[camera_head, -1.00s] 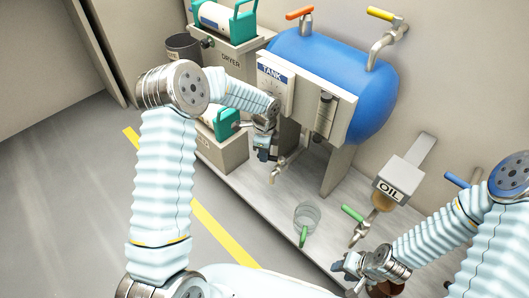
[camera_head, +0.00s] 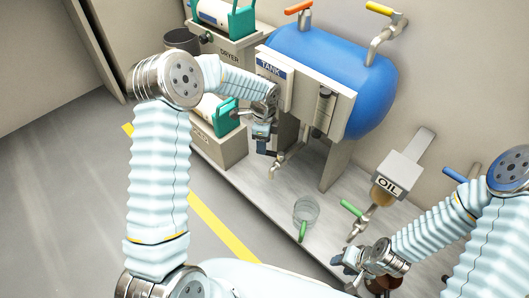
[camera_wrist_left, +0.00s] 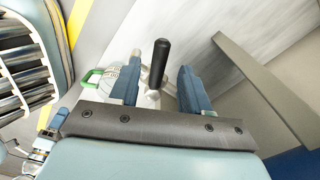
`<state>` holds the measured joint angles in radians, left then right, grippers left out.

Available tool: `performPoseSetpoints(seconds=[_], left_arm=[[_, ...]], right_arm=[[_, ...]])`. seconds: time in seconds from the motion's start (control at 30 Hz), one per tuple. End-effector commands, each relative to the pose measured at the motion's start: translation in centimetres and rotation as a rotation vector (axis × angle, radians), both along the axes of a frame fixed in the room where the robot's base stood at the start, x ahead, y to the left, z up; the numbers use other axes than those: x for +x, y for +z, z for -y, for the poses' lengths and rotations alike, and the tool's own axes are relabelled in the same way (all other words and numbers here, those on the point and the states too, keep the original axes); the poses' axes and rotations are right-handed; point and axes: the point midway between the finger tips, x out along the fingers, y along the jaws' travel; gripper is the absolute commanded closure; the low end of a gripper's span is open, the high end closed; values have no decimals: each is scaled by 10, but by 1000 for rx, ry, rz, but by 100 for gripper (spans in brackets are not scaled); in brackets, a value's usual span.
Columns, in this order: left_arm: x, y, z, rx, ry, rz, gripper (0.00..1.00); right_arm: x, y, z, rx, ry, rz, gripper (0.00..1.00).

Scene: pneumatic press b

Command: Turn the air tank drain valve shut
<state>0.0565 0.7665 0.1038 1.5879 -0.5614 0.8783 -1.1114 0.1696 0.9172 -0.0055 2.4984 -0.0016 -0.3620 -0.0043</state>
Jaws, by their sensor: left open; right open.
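The blue air tank (camera_head: 345,80) stands against the wall, with a metal drain valve (camera_head: 276,170) low beneath it. In the left wrist view, the valve's black lever (camera_wrist_left: 158,62) stands up between the fingers of my left gripper (camera_wrist_left: 160,76), with a gap visible on both sides. In the head view my left gripper (camera_head: 265,146) is open, just above and left of the valve spout, and hides part of the valve. My right gripper (camera_head: 347,262) is open and empty at the lower right, apart from the valve.
A clear cup with a green handle (camera_head: 303,231) stands on the grey platform (camera_head: 240,178) in front of the tank. The OIL unit (camera_head: 392,182) with a green-levered tap is to the right. The dryer (camera_head: 228,55) and another unit (camera_head: 222,140) stand left, close to my left arm.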

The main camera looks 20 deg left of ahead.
Motion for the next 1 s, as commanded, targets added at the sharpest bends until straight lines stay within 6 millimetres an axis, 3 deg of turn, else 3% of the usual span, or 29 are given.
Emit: performPoseSetpoints(seconds=[0.27,0.4,0.7,1.0], left_arm=[[-48,63,17,-1,-1,4,53],[-82,77,29,0,-3,1,53],[-126,97,45,-1,-1,0,53],[-132,99,47,-1,1,-1,53]], right_arm=[[0,5,-1,1,1,0,57],[0,4,-1,1,1,0,57],[0,5,-1,1,1,0,57],[0,5,-1,1,1,0,57]])
